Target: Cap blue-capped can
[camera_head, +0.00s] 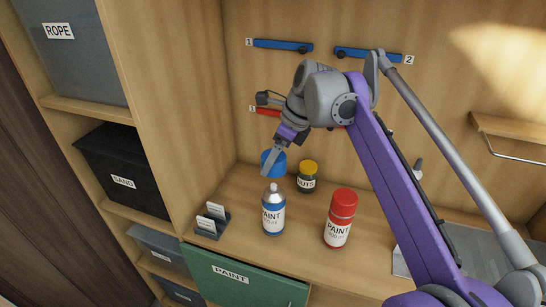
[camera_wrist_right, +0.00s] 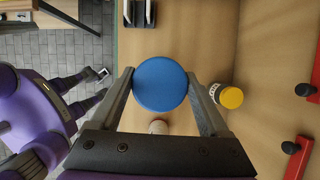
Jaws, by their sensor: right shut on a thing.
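My right gripper (camera_head: 270,164) is shut on the blue cap (camera_head: 277,160), a round disc held between its two fingers. The cap also shows in the right wrist view (camera_wrist_right: 160,84), with a finger on each side. The blue-and-white PAINT can (camera_head: 273,214) stands upright on the bench, its pale top bare. The cap is held above and apart from it. Purple parts of my own body show at the left of the wrist view; the left gripper's jaws cannot be made out there.
A red-capped PAINT can (camera_head: 340,218) stands to the right, and a NUTS jar with a yellow lid (camera_head: 307,178) behind. A small card holder (camera_head: 212,220) stands at left. A green PAINT drawer (camera_head: 245,279) is below the bench front. Wall rails (camera_head: 283,45) hang behind.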

